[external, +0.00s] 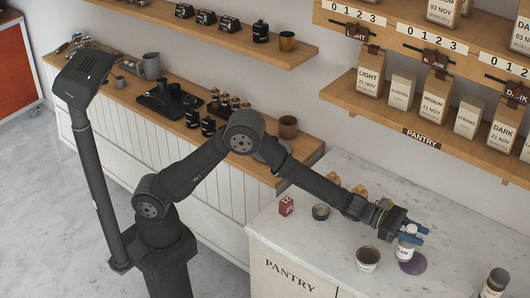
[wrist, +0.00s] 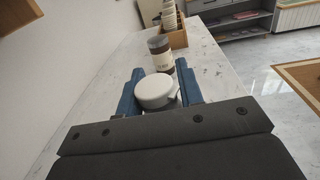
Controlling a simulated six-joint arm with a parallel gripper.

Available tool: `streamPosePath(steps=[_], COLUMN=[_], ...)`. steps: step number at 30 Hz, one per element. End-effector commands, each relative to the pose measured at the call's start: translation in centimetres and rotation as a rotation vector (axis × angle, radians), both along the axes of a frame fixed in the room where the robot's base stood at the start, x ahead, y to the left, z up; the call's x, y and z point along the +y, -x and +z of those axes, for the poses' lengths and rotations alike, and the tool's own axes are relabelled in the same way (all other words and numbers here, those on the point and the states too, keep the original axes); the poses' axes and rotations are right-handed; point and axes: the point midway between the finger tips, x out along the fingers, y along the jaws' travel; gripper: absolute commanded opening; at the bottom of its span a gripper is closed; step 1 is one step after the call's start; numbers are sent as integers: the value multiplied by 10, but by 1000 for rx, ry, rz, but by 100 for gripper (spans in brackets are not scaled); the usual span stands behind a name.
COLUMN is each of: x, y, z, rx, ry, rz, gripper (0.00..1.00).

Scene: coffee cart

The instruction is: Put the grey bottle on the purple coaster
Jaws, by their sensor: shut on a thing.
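The grey bottle (external: 404,250), pale with a label, is upright between the blue fingers of my gripper (external: 408,234). Its round light grey lid (wrist: 154,90) shows between the fingers (wrist: 160,92) in the wrist view. The gripper is shut on it. The purple coaster (external: 416,266) lies flat on the marble counter. The bottle's lower end overlaps the coaster's upper left part in the external view. I cannot tell whether the bottle touches it. The coaster is hidden in the wrist view.
A labelled cup (external: 368,259) stands close left of the bottle. A dark-capped jar (external: 495,282) stands at the counter's right; it also shows ahead in the wrist view (wrist: 160,56). A red box (external: 286,206) and dark bowl (external: 321,212) stand farther left. A shelf of bags (external: 420,125) overhangs behind.

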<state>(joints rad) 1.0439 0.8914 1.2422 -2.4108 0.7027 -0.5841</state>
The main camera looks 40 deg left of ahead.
Motion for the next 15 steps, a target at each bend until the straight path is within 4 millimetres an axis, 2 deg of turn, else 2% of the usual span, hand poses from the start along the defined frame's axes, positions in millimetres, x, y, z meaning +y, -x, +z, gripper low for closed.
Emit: streamPosePath(steps=[5, 12, 15], x=[-1, -1, -1], y=[-7, -6, -6], z=[-8, -40, -43], rx=[-1, 1, -1], ry=[0, -1, 2], rz=[-1, -1, 0], gripper=[0, 0, 0])
